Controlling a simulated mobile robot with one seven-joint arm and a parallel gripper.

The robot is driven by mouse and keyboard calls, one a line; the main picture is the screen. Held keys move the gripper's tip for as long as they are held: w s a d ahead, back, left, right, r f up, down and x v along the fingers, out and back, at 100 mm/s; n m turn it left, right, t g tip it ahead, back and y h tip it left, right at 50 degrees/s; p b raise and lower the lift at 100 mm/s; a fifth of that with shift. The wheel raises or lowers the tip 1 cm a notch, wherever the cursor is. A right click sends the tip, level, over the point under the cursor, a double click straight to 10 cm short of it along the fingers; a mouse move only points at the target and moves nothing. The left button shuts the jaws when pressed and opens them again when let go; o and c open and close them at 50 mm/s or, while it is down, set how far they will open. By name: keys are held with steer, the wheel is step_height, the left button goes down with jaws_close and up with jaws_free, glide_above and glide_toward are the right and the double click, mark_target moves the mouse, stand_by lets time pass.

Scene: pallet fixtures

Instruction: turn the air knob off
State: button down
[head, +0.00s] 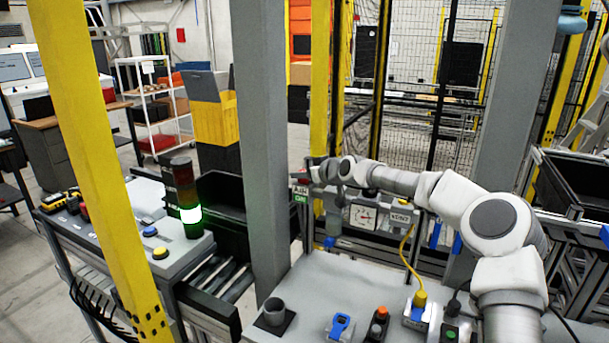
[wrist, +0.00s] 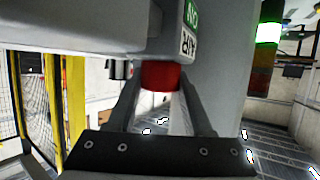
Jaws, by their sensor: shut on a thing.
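The red air knob (wrist: 160,77) sits between the two fingers of my gripper (wrist: 160,88) in the wrist view, and the fingers are shut on it. A green and white label (wrist: 190,30) reading AIR and ON stands beside the knob, upside down in that view.
A dial gauge (head: 362,217) sits right of the label on the panel. A yellow cable (head: 411,260) hangs to the bench (head: 340,283). A grey post (head: 262,150) stands left of my gripper. A stack light (head: 190,213) glows green on the left.

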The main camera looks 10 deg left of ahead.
steer(key=shift+a+f+m+t+h+b, duration=0.1)
steer(key=shift+m+t+h+b, duration=0.55)
steer(key=shift+b, duration=0.9)
steer(key=shift+m+t+h+b, duration=0.25)
steer(key=shift+m+h+b, duration=0.35)
steer(key=shift+b, duration=0.5)
steer(key=shift+m+t+h+b, duration=0.3)
steer(key=shift+m+h+b, duration=0.3)
steer(key=shift+b, duration=0.5)
steer(key=shift+a+h+b, duration=0.1)
steer(key=shift+h+b, duration=0.15)
steer(key=shift+b, duration=0.15)
steer(key=m+h+b, duration=0.3)
steer(key=shift+t+b, duration=0.3)
steer(key=shift+t, duration=0.1)
steer(key=shift+m+h, duration=1.35)
steer(key=shift+h, duration=0.35)
steer(key=shift+r+m+g+h+p, duration=0.2)
steer(key=shift+m+g+h+p, duration=0.2)
steer(key=shift+m+h+p, duration=0.25)
steer(key=shift+d+f+m+h, duration=0.1)
steer(key=shift+d+m+h, duration=0.1)
steer(key=shift+m+h, duration=0.25)
steer(key=shift+f+p, duration=0.1)
steer(key=shift+p, duration=0.25)
